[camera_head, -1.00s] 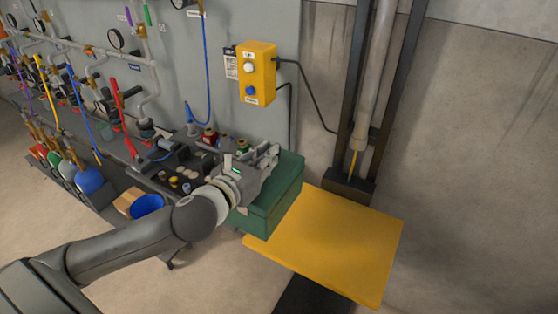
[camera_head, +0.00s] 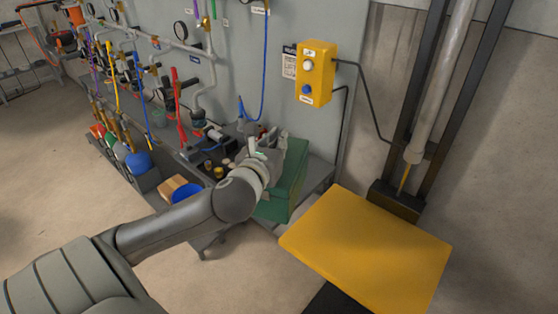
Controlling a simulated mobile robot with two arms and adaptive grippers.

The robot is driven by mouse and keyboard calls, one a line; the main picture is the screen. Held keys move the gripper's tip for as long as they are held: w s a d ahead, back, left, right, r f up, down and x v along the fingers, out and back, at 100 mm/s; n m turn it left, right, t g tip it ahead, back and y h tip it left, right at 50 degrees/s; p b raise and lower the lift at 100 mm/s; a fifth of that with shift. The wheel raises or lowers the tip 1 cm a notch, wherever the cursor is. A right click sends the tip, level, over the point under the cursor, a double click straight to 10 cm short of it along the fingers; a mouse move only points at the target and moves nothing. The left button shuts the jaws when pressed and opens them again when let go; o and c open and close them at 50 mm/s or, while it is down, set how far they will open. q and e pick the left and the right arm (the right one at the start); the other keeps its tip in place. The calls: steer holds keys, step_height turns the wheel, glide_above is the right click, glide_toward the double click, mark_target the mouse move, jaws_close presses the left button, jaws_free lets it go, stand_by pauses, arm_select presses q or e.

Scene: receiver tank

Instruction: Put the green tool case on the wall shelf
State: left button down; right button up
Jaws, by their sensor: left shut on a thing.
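The green tool case (camera_head: 288,188) is in the middle of the head view, in front of the right end of the grey bench. My left gripper (camera_head: 272,148) is at the top of the case and shut on it; the wrist hides part of the case's left side. Whether the case touches the bench cannot be told. My right gripper is not in view. I cannot make out a wall shelf for certain.
A yellow platform (camera_head: 370,250) lies right of the case, below a vertical lift post (camera_head: 430,100). A yellow control box (camera_head: 316,72) hangs on the grey panel. Pipes, gauges and hoses line the panel at left. A blue bin (camera_head: 187,192) sits low. Floor at left is clear.

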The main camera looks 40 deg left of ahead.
arm_select(q)
steer(key=w+a+f, duration=0.1)
steer(key=w, duration=0.1)
steer(key=w+a+f, duration=0.1)
steer(key=w+a, duration=0.1)
steer(key=w+a+f, duration=0.1)
steer(key=w, duration=0.1)
steer(key=shift+a, duration=0.25)
steer(key=w+a+f, duration=0.2)
steer(key=w+f, duration=0.1)
steer(key=f, duration=0.5)
steer(key=shift+w+a+f, duration=0.25)
steer(key=shift+w, duration=0.15)
steer(key=c, duration=1.9)
jaws_free()
steer(key=shift+f, duration=0.4)
steer(key=shift+c, duration=0.2)
steer(key=o, duration=0.4)
steer(key=shift+s+r, duration=0.15)
